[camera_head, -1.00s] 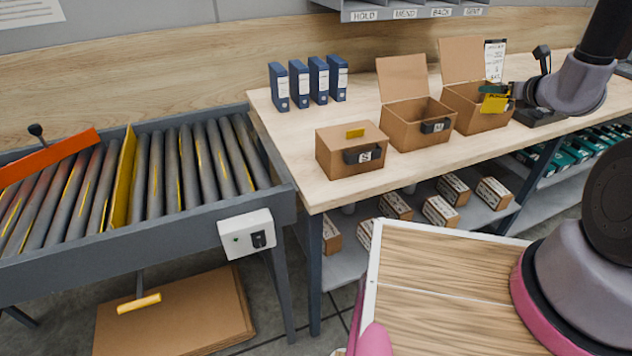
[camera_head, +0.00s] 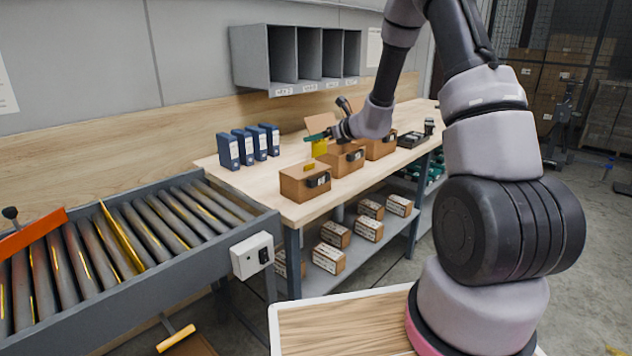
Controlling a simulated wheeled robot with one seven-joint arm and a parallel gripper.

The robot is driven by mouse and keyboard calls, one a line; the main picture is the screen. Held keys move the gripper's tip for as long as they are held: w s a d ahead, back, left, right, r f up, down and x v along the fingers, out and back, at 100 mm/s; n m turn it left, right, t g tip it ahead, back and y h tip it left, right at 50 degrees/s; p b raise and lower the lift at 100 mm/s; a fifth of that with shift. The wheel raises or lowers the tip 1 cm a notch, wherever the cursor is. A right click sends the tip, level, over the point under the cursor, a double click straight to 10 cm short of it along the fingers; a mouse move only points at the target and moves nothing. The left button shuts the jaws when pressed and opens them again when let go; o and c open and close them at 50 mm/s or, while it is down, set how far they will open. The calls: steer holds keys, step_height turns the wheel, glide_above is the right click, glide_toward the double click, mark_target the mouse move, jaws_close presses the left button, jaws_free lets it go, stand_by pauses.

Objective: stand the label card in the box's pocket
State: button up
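A yellow card (camera_head: 319,148), seemingly the label card, hangs upright below the green fingertips of my gripper (camera_head: 314,137). The fingers seem shut on its upper part, though they are small here. The card is in front of the raised flap of the middle cardboard box (camera_head: 338,167), over or near its left side; I cannot tell whether it touches the box. That box has a dark pocket (camera_head: 355,156) with a pale mark on its front. The left box (camera_head: 300,190) is closed, with a yellow piece (camera_head: 308,166) on top and a dark front pocket (camera_head: 317,181). A third box (camera_head: 381,149) stands behind, partly hidden by my arm.
Several blue binders (camera_head: 242,146) stand at the back left of the wooden bench (camera_head: 262,194). A grey pigeonhole shelf (camera_head: 250,60) hangs above. A roller conveyor (camera_head: 140,245) is at the left. A dark tray (camera_head: 411,140) lies to the right.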

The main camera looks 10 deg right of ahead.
mark_target(320, 151)
step_height(320, 151, down, 5)
steer(key=shift+w+a+f, duration=0.1)
steer(key=shift+a, duration=0.05)
steer(key=shift+f, duration=2.15)
